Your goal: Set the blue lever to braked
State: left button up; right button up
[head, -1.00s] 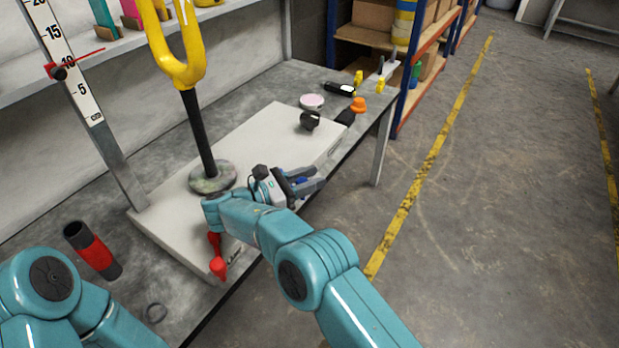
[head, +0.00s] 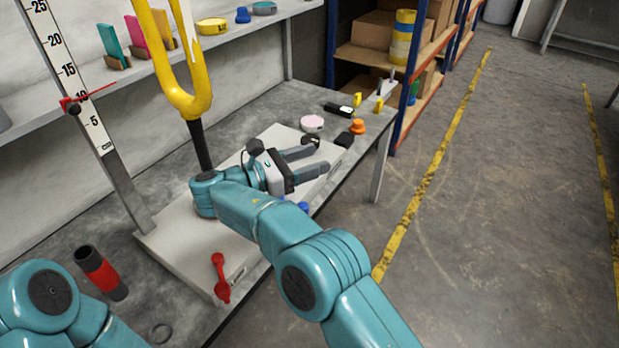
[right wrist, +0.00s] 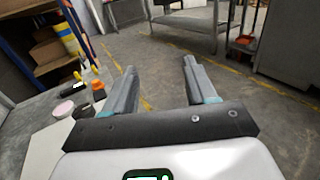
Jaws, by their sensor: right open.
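A small part of the blue lever (head: 303,207) shows at the front edge of the pale base plate (head: 185,250), just below my right gripper (head: 318,157). My right forearm and gripper hide the rest, so I cannot tell its setting. The right gripper is open and empty above the plate, its fingers pointing right. The red lever (head: 220,280) stands at the plate's near front edge. My left gripper is out of view.
A yellow fork on a black post (head: 200,145) rises behind my right wrist. A scale (head: 85,100) stands left. A red and black cylinder (head: 102,272) lies near left. An orange knob (head: 357,126) and pink-topped tub (head: 312,123) sit beyond. The floor right is clear.

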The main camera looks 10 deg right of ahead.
notch_tip(320, 180, up, 7)
jog(key=p, duration=0.1)
jog(key=shift+p, duration=0.4)
